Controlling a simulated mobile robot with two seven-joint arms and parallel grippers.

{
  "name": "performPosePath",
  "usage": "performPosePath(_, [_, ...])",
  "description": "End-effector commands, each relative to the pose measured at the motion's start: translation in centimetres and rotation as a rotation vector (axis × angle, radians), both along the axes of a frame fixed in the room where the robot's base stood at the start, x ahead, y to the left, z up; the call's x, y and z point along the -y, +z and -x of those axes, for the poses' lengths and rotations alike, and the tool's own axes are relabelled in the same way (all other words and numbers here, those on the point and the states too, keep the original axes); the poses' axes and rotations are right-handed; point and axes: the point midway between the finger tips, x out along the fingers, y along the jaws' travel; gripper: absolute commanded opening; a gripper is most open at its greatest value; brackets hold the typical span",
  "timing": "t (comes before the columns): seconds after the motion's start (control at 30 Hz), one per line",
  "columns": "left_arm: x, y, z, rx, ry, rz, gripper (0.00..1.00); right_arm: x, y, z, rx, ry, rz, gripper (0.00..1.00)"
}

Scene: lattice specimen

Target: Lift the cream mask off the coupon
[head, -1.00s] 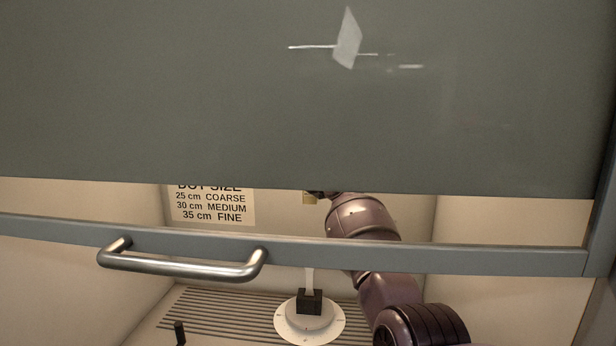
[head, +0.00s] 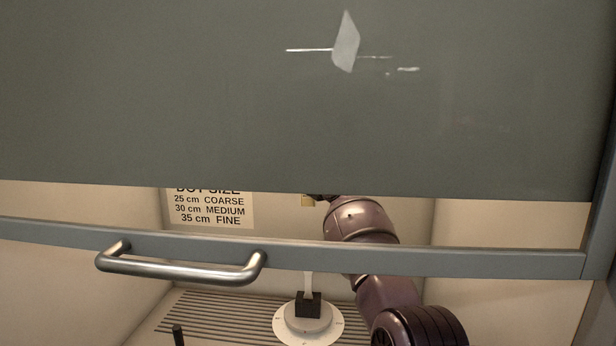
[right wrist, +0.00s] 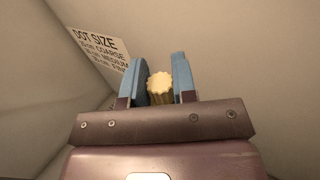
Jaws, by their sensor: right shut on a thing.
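My right gripper (right wrist: 161,76) has its two blue fingers closed on a cream-yellow ribbed knob (right wrist: 159,88). I cannot tell whether this knob is part of the cream mask. In the head view a small tan piece (head: 307,200) shows at the hand, just under the dark panel; the fingers are mostly hidden. Below, a pale upright strip (head: 308,284), which looks like the coupon, stands in a black block (head: 308,304) on a round white turntable (head: 280,324). Its upper part is hidden behind the grey rail. My left gripper is not in view.
A dark sash panel (head: 200,110) covers the upper view, with a grey rail (head: 450,257) and metal handle (head: 180,267) across the front. A slatted floor (head: 215,312) surrounds the turntable. A small black post (head: 178,335) stands front left. A dot-size sign (head: 211,208) hangs behind.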

Motion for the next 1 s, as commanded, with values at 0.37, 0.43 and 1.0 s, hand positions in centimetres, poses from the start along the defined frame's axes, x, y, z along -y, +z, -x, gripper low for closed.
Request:
performPosePath(0.37, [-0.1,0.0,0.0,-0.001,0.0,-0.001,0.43,0.0,0.4,0.0,0.001,0.0,0.0,0.05])
performPosePath(0.43, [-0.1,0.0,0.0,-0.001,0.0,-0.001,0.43,0.0,0.5,0.0,0.001,0.0,-0.001,0.05])
performPosePath(1.0, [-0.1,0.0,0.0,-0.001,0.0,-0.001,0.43,-0.2,1.3,0.0,0.003,0.002,-0.007,0.05])
